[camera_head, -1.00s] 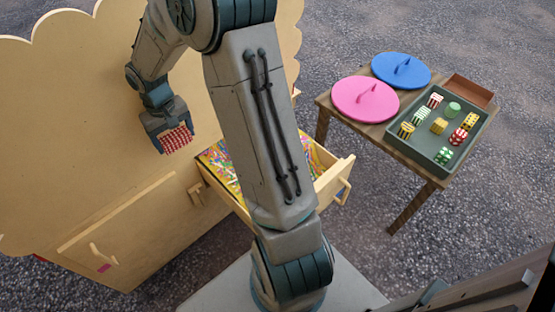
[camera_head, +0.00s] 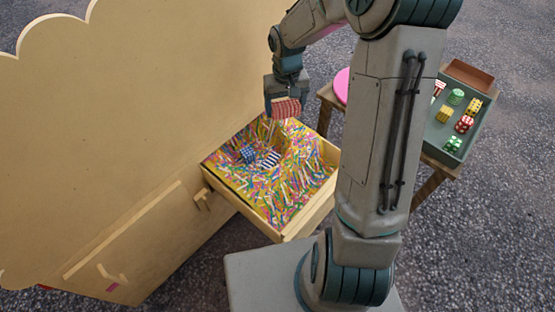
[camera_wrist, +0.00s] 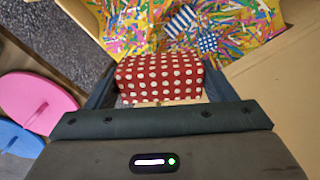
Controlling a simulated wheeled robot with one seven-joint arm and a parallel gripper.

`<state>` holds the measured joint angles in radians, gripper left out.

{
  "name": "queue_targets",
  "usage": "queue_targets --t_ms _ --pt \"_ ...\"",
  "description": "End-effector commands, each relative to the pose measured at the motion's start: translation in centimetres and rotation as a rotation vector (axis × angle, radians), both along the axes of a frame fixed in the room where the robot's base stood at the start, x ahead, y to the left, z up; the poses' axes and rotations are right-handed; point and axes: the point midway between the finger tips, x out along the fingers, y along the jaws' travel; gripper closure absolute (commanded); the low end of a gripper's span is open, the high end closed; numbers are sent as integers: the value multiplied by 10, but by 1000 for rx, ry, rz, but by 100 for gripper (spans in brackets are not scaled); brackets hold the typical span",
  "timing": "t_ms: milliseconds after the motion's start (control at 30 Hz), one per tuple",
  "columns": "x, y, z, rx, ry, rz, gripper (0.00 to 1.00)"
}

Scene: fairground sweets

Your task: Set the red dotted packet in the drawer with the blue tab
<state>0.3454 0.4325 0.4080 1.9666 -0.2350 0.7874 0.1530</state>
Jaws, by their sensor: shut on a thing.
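The red packet with white dots (camera_head: 286,108) is held in my gripper (camera_head: 287,112), above the back part of the open drawer (camera_head: 308,215). In the wrist view the packet (camera_wrist: 160,78) sits between the two fingers (camera_wrist: 158,88). The drawer is filled with coloured paper shreds. A blue dotted packet (camera_head: 248,154) and a dark-and-white striped packet (camera_head: 271,159) lie in the shreds.
The tall scalloped panel (camera_head: 130,120) stands left of the drawer.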

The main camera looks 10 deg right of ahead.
Motion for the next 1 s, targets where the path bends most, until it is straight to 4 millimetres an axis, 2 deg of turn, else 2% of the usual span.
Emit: queue_targets --t_ms 33,300,433,600,767,1000 --pt "-2 -6 -15 1 3 27 46" --pt "-18 -58 -92 5 4 314 46" --pt "-27 -80 -121 3 3 444 46" --pt "-35 -97 -140 0 0 552 46" --pt "-41 -91 -152 -1 1 589 46" --pt "-61 -42 -185 -2 3 595 46"
